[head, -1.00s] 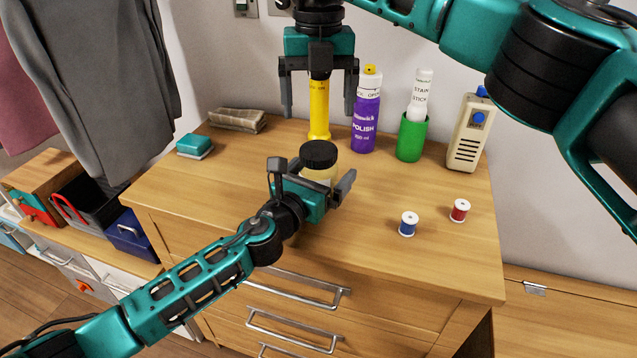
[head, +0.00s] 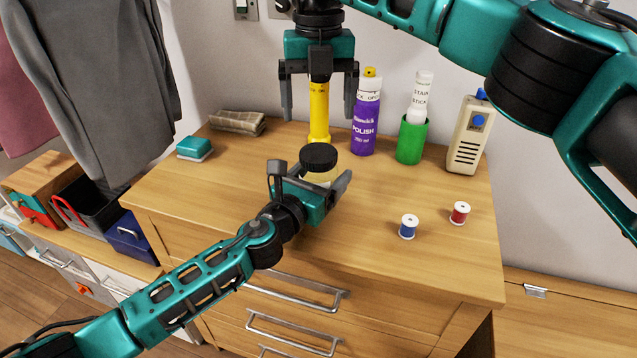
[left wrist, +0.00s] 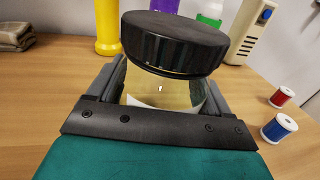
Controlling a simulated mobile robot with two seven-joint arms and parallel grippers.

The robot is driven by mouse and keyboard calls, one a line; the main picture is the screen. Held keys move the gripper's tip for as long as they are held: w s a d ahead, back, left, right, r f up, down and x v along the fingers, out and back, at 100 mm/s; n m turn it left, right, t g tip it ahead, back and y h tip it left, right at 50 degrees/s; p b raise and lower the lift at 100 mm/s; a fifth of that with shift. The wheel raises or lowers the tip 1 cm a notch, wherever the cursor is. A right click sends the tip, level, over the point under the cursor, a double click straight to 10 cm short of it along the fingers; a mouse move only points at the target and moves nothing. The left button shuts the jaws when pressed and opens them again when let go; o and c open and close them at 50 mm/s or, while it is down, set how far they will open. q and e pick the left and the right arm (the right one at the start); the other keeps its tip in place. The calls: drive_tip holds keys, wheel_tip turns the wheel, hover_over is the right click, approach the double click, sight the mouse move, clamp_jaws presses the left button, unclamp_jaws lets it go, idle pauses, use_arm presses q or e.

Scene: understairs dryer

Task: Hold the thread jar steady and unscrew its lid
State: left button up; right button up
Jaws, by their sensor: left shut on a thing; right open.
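The thread jar (left wrist: 165,88) is a clear, yellowish jar with a pale label. Its black ribbed lid (head: 318,157) sits on top; the lid also shows large in the left wrist view (left wrist: 173,42). My left gripper (head: 312,187) is shut on the jar's body from the front, one finger on each side. The jar stands on the wooden dresser top and its lower part is hidden by the gripper.
Blue (head: 408,226) and red (head: 459,213) spools lie right. A teal-topped block (head: 194,147) and folded cloth (head: 238,122) are left.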

sight(318, 152)
use_arm(q)
drive_tip(key=c, duration=0.3)
use_arm(e)
drive_tip(key=shift+m, duration=0.5)
use_arm(q)
clamp_jaws()
use_arm(e)
drive_tip(key=shift+m, duration=0.6)
drive_tip(key=m, duration=0.8)
drive_tip(key=shift+m, duration=0.3)
drive_tip(key=m, duration=1.1)
drive_tip(key=shift+f+m, duration=0.4)
drive_tip(key=shift+f, duration=3.6)
drive_tip(key=shift+c, duration=0.4)
